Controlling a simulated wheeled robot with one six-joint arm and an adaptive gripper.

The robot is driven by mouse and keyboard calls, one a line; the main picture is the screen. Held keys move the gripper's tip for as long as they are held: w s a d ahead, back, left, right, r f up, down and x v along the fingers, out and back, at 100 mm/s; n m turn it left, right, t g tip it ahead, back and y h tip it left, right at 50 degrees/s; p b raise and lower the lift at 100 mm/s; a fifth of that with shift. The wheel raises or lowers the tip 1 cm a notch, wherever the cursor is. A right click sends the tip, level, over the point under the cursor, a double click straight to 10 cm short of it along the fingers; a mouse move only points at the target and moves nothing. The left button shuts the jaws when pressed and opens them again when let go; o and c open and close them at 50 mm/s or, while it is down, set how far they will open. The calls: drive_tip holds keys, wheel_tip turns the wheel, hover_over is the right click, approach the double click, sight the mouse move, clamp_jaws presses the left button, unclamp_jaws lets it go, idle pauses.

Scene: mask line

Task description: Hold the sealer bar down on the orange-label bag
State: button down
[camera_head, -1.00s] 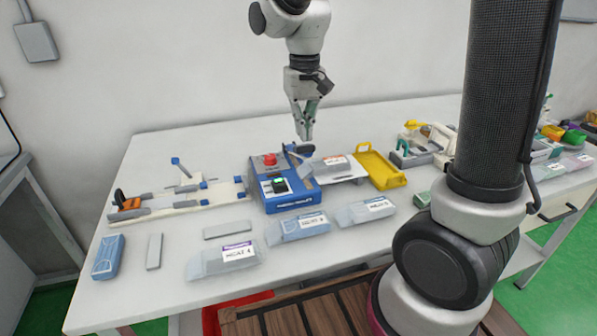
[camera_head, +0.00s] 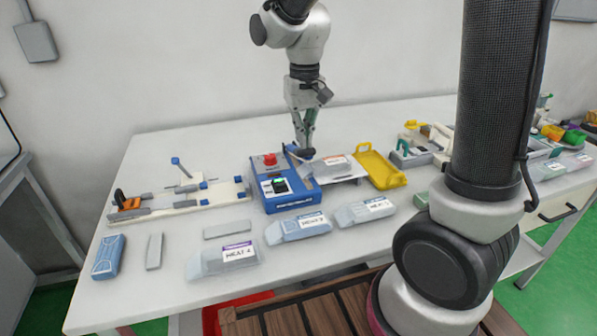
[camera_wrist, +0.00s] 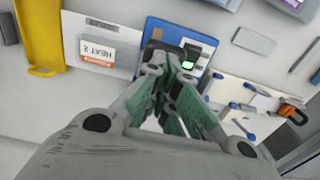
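The blue sealer (camera_head: 289,203) stands mid-table with a red button and a small lit green screen. The orange-label bag (camera_head: 336,163) lies flat on a white plate at the sealer's right side. It also shows in the wrist view (camera_wrist: 97,47), its label upside down. The sealer bar's dark end (camera_head: 306,154) is at the sealer's back right, directly under my fingertips. My gripper (camera_head: 304,146) points down with its fingertips together and looks to touch the bar; exact contact is hidden. In the wrist view, the fingers (camera_wrist: 166,72) partly cover the bar and sealer edge.
A yellow tray (camera_head: 380,168) stands right of the bag. Several bags with other labels (camera_head: 225,261) lie along the front. A white fixture (camera_head: 180,203) with blue-tipped parts is to the left. The table's back left is clear.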

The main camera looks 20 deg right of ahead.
sight(305, 161)
drive_tip(key=shift+s+f, duration=0.25)
drive_tip(key=shift+f, duration=1.05)
drive_tip(key=shift+s+f, duration=0.25)
drive_tip(key=shift+f, duration=1)
drive_tip(key=shift+s+f, duration=0.25)
drive_tip(key=shift+f, duration=1.05)
idle(1.7)
drive_tip(key=shift+w+r, duration=0.25)
drive_tip(key=shift+r, duration=1.3)
drive_tip(key=shift+w+r, duration=0.25)
drive_tip(key=shift+r, duration=1.25)
drive_tip(key=shift+w+r, duration=0.25)
drive_tip(key=shift+r, duration=1.45)
drive_tip(key=shift+r, duration=0.1)
drive_tip(key=shift+r, duration=2.4)
